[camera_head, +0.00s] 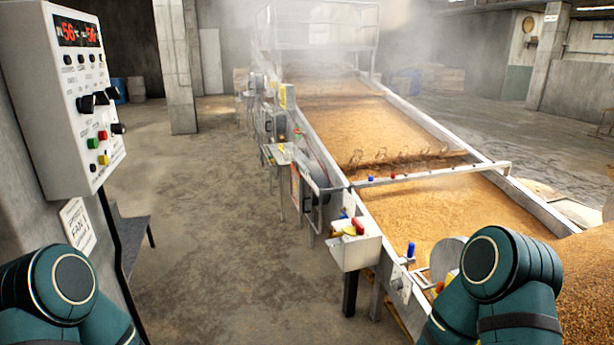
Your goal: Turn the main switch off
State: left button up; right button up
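A white control panel (72,110) hangs on the wall at the left of the head view. It has a red digital display (78,32) at the top. Below are several black knobs, with larger black rotary switches (93,102) near the middle and another black knob (118,128) at its right edge. Red, green and yellow buttons sit lower down. I cannot read which control is the main switch. My two arms show only as dark green joints at the bottom left and bottom right, apart from the panel. Neither gripper is in view.
A sign (78,226) is on the wall below the panel, beside a black cable or pipe. A long metal trough (436,172) of steaming grain runs along the right, with small control boxes (352,246) on its near side. The concrete floor (200,220) between is clear.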

aim_at(358, 226)
jog(key=i+z, duration=0.15)
jog(key=i, duration=0.55)
jog(key=i+j+z, duration=0.15)
jog(key=i, duration=0.6)
jog(key=i+j+z, duration=0.15)
jog(key=i+z, duration=0.3)
jog(key=i+j+z, duration=0.2)
jog(key=z, duration=0.2)
jog(key=i+j+z, duration=0.6)
jog(key=j+z, duration=0.25)
jog(key=i+j+z, duration=0.15)
jog(key=j+z, duration=0.3)
